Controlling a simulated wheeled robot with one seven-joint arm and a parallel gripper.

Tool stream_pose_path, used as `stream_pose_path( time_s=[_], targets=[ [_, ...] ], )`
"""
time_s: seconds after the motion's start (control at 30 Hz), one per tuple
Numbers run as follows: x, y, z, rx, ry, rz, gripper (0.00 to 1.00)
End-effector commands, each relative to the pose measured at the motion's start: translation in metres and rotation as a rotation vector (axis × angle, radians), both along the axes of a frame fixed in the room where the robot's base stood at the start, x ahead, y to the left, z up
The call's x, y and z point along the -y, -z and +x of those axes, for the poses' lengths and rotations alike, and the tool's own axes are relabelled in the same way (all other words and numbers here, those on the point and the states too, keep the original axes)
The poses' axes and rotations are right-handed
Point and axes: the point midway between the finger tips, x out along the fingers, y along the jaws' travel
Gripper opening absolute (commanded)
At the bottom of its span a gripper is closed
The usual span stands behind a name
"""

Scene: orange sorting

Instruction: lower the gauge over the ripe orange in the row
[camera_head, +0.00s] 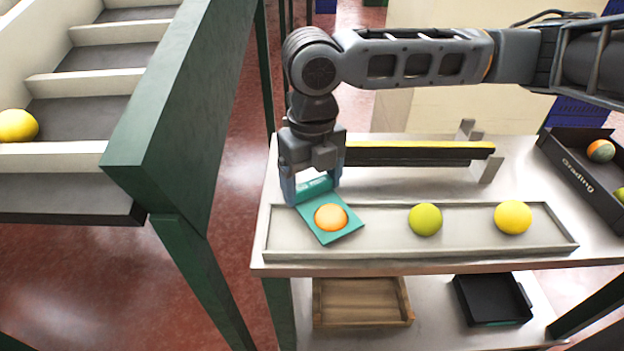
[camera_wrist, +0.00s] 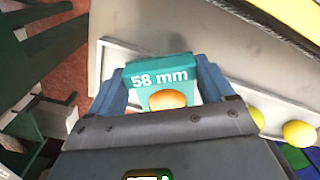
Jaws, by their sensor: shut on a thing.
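The teal gauge (camera_head: 343,230) is a flat plate with a round hole; its handle reads "58 mm" in the wrist view (camera_wrist: 158,78). My gripper (camera_head: 314,190) is shut on the gauge's handle. The ripe orange (camera_head: 331,217) shows through the hole at the left end of the row, with the plate around it. It also shows in the wrist view (camera_wrist: 168,99). Whether the plate rests on the tray floor cannot be told. A green fruit (camera_head: 425,220) and a yellow fruit (camera_head: 513,217) sit to the right in the same tray (camera_head: 470,250).
A black and yellow bar (camera_head: 420,153) on a stand lies behind the tray. A black "Grading" box (camera_head: 578,170) with fruit stands at right. A wooden tray (camera_head: 361,318) and a black bin (camera_head: 492,310) sit on the lower shelf. A stepped rack (camera_head: 105,60) with a yellow fruit stands at left.

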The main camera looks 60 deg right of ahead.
Motion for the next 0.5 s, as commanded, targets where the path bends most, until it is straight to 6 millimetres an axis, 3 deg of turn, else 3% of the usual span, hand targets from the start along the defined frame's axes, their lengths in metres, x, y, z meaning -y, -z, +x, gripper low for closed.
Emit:
stream_pose_path(
  time_s=[0.5],
  targets=[
    [0.0001, 0.0102, 0.0, 0.0, 0.0, 0.0, 0.52]
  ],
)
